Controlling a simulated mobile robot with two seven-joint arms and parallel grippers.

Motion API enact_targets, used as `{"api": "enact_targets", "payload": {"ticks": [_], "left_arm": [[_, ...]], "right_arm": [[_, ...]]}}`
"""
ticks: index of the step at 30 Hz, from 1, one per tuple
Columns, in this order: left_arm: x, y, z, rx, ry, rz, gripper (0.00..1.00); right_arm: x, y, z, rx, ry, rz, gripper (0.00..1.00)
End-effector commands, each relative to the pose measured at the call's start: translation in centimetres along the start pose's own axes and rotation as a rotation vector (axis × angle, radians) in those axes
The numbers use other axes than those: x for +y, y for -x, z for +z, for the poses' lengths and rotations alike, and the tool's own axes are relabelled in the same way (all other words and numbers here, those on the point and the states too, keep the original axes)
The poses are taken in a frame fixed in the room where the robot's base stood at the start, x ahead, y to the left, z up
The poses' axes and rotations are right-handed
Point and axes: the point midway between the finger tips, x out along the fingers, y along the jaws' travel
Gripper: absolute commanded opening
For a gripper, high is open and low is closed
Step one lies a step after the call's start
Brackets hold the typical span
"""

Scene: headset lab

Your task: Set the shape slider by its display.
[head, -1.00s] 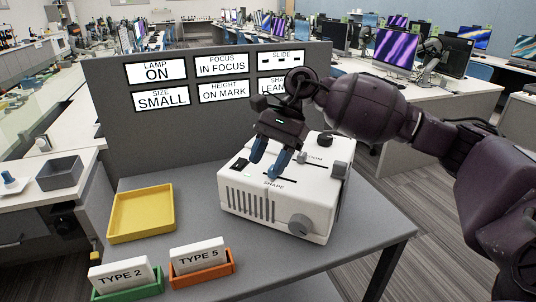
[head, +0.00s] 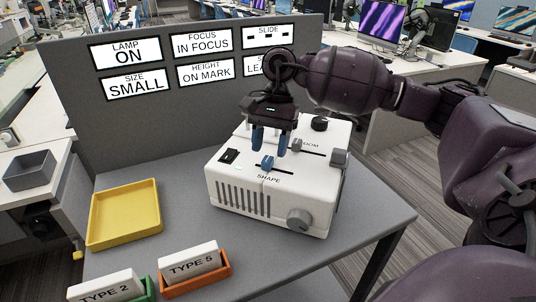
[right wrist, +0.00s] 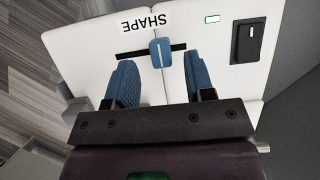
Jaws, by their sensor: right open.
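The shape slider is a blue knob (head: 268,163) in a dark slot marked SHAPE on top of the white box (head: 222,190). In the right wrist view the knob (right wrist: 160,53) sits partway along its slot. My right gripper (head: 270,146) is open, pointing down at the box, its blue fingers just behind and above the knob in the head view. In the right wrist view the knob shows between the two fingertips, touching neither. The shape display (head: 252,68) is at the lower right of the panel; my arm covers most of it, leaving "LEA" readable. My left gripper is out of view.
The box also bears a zoom slider (head: 297,145), a dark switch (head: 229,156) and a grey side knob (head: 299,219). A yellow tray (head: 125,240) and the TYPE 5 block (head: 195,262) in an orange holder stand left. Other displays read ON, SMALL, IN FOCUS, ON MARK.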

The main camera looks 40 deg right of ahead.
Motion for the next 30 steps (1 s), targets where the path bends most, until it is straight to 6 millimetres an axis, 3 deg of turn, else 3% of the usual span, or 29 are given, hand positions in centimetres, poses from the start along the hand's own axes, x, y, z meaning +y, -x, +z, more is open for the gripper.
{"api": "enact_targets", "payload": {"ticks": [6,18,27,30], "left_arm": [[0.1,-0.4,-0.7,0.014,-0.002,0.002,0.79],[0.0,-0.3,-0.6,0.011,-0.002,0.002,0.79],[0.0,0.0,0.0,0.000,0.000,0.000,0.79],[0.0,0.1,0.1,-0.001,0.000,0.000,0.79]], "right_arm": [[0.0,-2.1,0.1,-0.001,0.001,0.000,0.49],[0.0,-2.6,0.0,0.000,0.001,-0.001,0.47],[0.0,-2.6,0.0,0.000,0.001,-0.001,0.01],[0.0,-2.6,0.0,0.000,0.001,-0.001,0.00]]}}
